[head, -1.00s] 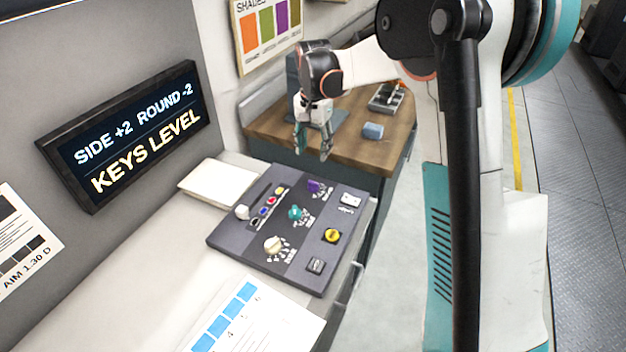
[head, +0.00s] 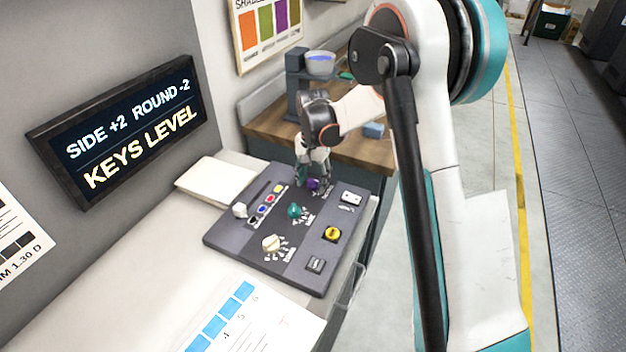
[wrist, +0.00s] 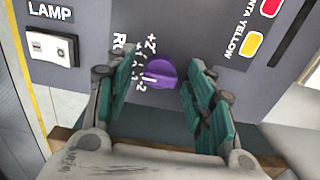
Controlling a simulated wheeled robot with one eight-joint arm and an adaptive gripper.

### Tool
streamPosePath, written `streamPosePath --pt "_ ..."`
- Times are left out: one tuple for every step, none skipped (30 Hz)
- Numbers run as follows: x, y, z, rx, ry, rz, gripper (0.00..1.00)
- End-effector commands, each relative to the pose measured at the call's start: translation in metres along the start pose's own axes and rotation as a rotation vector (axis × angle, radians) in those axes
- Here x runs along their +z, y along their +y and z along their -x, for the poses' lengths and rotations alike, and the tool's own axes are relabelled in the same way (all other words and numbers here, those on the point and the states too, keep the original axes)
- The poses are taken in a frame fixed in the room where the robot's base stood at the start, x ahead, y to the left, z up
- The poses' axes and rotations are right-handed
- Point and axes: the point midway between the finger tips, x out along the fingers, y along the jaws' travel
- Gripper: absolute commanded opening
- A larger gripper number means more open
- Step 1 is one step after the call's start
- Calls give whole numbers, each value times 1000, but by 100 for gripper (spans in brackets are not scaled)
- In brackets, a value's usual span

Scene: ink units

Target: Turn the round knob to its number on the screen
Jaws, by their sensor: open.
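The dark screen (head: 125,130) on the wall reads "SIDE +2 ROUND -2" and "KEYS LEVEL". A purple knob (wrist: 160,72) sits on the grey panel, beside a printed scale with +2 and -2 at its ends. Its label is mostly hidden; I can read only a first letter R. My gripper (wrist: 158,85) is open, its teal fingers on either side of the purple knob; I cannot tell whether they touch it. In the head view my gripper (head: 313,180) is down at the far end of the panel (head: 225,232), partly covering the purple knob (head: 313,185). The knob's exact setting is unclear.
The panel also bears a teal knob (head: 294,210), a cream knob (head: 271,243), a yellow button (head: 333,233), coloured keys and a lamp switch (head: 351,197). A wooden bench (head: 365,150) with a blue block (head: 373,130) stands behind.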

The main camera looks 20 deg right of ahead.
Motion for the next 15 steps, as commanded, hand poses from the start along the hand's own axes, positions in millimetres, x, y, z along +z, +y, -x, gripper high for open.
streamPosePath --pt "0 0 0 0 0 0 49" --pt "0 0 0 0 0 0 49" --pt "0 0 0 0 0 0 49" --pt "0 0 0 0 0 0 49" --pt "0 0 0 0 0 0 49" --pt "0 0 0 0 0 0 43" --pt "0 0 0 0 0 0 36" --pt "0 0 0 0 0 0 29" --pt "0 0 0 0 0 0 20" --pt "0 0 0 0 0 0 13" --pt "0 0 0 0 0 0 6" --pt "0 0 0 0 0 0 5" --pt "0 0 0 0 0 0 5" --pt "0 0 0 0 0 0 5" --pt "0 0 0 0 0 0 5"
